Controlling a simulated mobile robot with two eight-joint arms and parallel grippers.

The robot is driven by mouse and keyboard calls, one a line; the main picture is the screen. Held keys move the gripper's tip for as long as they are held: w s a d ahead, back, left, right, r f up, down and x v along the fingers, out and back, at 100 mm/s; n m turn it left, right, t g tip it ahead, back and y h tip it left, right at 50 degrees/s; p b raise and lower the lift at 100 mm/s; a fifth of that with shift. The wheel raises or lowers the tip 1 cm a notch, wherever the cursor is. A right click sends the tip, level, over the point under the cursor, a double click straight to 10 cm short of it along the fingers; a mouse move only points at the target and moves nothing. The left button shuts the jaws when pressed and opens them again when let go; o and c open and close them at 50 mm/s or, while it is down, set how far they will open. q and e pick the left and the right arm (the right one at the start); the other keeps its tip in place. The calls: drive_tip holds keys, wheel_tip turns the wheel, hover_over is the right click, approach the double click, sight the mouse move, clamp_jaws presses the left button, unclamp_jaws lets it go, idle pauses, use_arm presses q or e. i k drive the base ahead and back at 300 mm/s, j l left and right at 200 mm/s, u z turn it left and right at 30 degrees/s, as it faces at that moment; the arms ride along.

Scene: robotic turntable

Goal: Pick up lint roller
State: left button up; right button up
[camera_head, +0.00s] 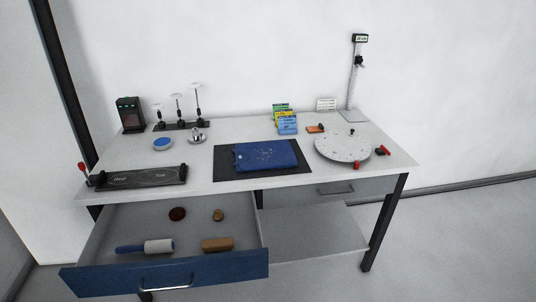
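The lint roller (146,246) lies in the open drawer (170,272) at the lower left of the head view. It has a blue handle at its left end and a white roll at its right end. It lies flat near the drawer's blue front panel. Neither my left gripper nor my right gripper shows in this view.
A brown block (217,244), a dark round piece (177,213) and a small brown piece (218,215) share the drawer. The tabletop above holds a blue folded cloth (265,155), a turntable (342,146) and a long black device (139,178). A lower shelf (305,236) is bare.

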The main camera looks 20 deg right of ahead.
sight(165, 246)
drive_tip(key=i+l+u, duration=0.2)
drive_tip(key=i, duration=0.25)
drive_tip(key=i+l+u, duration=0.2)
drive_tip(key=i, duration=0.25)
drive_tip(key=i+l+u, duration=0.15)
drive_tip(key=i+l, duration=0.15)
drive_tip(key=i, duration=0.1)
